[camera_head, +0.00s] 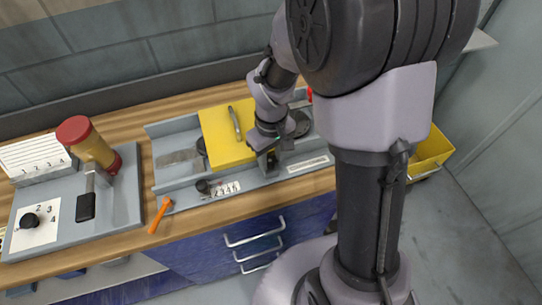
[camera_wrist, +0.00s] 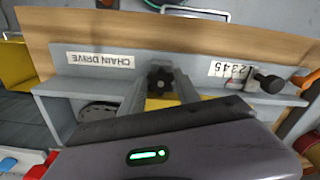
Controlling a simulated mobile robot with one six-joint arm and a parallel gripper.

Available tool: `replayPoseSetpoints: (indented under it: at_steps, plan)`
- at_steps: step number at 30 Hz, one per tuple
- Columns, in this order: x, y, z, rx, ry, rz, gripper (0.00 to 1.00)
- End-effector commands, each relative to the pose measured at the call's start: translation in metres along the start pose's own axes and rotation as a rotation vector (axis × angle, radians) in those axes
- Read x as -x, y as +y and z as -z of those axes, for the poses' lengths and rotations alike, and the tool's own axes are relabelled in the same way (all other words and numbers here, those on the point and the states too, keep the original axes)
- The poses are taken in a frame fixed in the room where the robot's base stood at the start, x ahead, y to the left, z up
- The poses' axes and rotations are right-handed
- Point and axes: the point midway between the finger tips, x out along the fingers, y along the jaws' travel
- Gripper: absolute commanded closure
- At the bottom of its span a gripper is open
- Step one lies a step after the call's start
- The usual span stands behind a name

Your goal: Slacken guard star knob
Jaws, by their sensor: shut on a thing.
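The black star knob (camera_wrist: 161,79) is at the front edge of the chain drive unit, beside the yellow guard (camera_head: 223,138). In the wrist view it sits between the two fingers of my gripper (camera_wrist: 160,88), which is shut on it. In the head view my gripper (camera_head: 267,162) reaches down at the guard's right front corner and hides the knob. The yellow guard lies over the grey tray (camera_head: 168,172) and has a grey bar handle on top. Only a strip of the guard (camera_wrist: 158,104) shows in the wrist view.
A small black knob (camera_wrist: 268,81) stands beside the number scale (camera_wrist: 232,70). An orange tool (camera_head: 160,214) lies near the tray's left front corner. A yellow and red cylinder (camera_head: 92,146) and a black-handled lever (camera_head: 87,204) stand on the left panel. A yellow bin (camera_head: 432,152) is at right.

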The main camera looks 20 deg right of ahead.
Motion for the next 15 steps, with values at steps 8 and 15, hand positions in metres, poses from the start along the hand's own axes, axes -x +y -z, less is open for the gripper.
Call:
replayPoseSetpoints:
  at_steps: [8, 15]
  plan:
    - [0.0, 0.0, 0.0001, -0.001, 0.0, 0.0, 0.4]
    - [0.002, 0.0001, 0.0002, -0.001, 0.001, 0.0, 0.4]
